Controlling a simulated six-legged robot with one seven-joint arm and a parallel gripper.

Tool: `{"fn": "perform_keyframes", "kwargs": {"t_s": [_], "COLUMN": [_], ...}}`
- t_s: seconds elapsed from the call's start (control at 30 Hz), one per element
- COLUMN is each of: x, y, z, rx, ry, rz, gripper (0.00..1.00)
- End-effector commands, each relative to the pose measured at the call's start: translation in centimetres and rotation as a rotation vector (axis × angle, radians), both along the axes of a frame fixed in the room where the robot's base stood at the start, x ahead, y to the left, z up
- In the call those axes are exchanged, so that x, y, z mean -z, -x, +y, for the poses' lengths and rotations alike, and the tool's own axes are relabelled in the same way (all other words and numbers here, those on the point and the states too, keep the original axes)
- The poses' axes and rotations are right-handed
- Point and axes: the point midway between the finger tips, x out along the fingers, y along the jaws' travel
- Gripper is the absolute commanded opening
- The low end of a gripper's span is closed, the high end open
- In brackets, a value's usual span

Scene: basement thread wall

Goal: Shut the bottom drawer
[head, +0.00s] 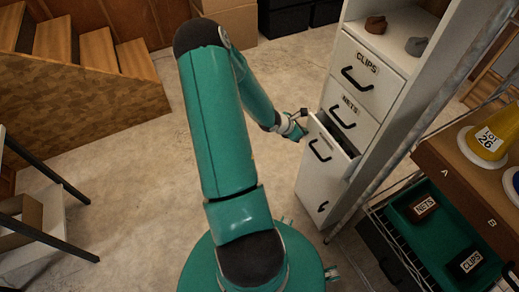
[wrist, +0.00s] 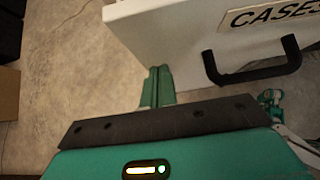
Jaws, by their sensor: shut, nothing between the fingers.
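A white cabinet (head: 395,100) stands right of centre in the head view, with drawers labelled CLIPS (head: 364,78) and NETS (head: 348,108) closed. Below them a drawer (head: 325,135) is pulled partly out, its dark inside showing behind its front. In the wrist view a white drawer front (wrist: 180,40) reads CASES and has a black bar handle (wrist: 252,62). My gripper (head: 302,116) is shut and empty at the top left edge of the pulled-out drawer. In the wrist view its fingers (wrist: 158,88) are together beside the front's lower left; contact is unclear.
A shelf unit with a green tray (head: 440,235) and a yellow cone (head: 488,140) stands at the right. Wooden stairs (head: 80,55) are at the upper left, a black-legged table (head: 50,225) at the lower left. The concrete floor (head: 130,165) left of the cabinet is clear.

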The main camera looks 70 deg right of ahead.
Motion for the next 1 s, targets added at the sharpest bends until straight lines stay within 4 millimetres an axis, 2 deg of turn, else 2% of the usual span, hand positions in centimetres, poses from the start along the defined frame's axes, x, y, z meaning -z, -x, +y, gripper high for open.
{"fn": "perform_keyframes", "kwargs": {"t_s": [0.1, 0.3, 0.63, 1.0], "x": [0.0, 0.0, -0.1, -0.3], "y": [1.8, 3.4, 4.3, 4.4], "z": [-1.8, -3.6, -4.4, -4.5], "rx": [0.004, 0.002, 0.003, 0.006], "ry": [0.0, 0.0, 0.004, 0.008], "rz": [0.001, 0.0, 0.003, 0.008], "gripper": [0.0, 0.0, 0.0, 0.0]}}
